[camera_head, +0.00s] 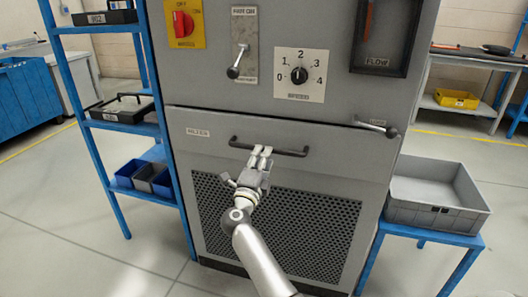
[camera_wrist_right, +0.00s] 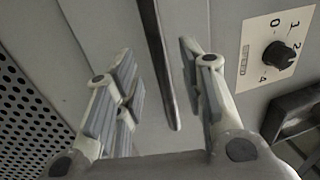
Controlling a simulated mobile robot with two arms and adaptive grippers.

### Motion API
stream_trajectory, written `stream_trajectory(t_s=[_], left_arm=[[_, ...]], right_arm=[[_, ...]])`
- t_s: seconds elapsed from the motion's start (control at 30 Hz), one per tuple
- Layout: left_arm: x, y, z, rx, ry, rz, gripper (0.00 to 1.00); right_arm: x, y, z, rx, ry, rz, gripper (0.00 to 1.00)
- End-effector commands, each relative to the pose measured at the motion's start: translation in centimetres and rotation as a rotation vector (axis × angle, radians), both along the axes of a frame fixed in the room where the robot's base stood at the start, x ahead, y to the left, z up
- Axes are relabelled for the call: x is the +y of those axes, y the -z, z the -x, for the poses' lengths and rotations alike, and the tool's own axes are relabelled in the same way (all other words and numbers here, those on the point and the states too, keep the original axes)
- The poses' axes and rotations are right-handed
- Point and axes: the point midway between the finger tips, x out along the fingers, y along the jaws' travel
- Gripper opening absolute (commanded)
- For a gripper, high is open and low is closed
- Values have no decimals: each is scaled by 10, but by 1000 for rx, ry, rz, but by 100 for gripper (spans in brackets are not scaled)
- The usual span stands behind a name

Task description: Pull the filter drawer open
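The filter drawer (camera_head: 340,180) is the lower grey front of the cabinet, with a perforated dark panel. Its front looks flush with the cabinet. A dark bar handle (camera_head: 290,152) runs across its upper part and also shows in the right wrist view (camera_wrist_right: 157,60). My right gripper (camera_head: 262,153) is at the middle of the handle. In the right wrist view, its fingers (camera_wrist_right: 160,75) are apart, one on each side of the bar, with gaps visible. I cannot tell how deep the bar sits between them. My left gripper is not in view.
A small lever (camera_head: 378,126) sits at the drawer's upper right. Above are a dial (camera_head: 299,75), a toggle lever (camera_head: 234,70) and a red switch (camera_head: 184,24). A grey bin (camera_head: 435,215) stands on a blue stand at right. A blue shelf (camera_head: 118,127) stands at left.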

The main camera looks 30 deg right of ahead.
Motion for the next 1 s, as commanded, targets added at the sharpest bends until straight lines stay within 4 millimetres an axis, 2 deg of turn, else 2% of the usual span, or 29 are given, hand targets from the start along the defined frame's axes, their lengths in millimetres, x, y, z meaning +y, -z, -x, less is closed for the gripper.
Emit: stream_trajectory(t_s=[0.1,0.3,0.63,0.93,1.0], left_arm=[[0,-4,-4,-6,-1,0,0],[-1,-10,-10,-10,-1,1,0],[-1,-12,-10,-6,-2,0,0],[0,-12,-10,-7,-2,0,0],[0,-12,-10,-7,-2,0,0]], right_arm=[[-16,-4,-13,-1,0,2,37],[-30,-8,-26,0,-1,2,37],[-32,-8,-28,1,-2,1,37],[-32,-8,-28,1,-2,1,0],[-32,-8,-28,1,-2,1,0]])
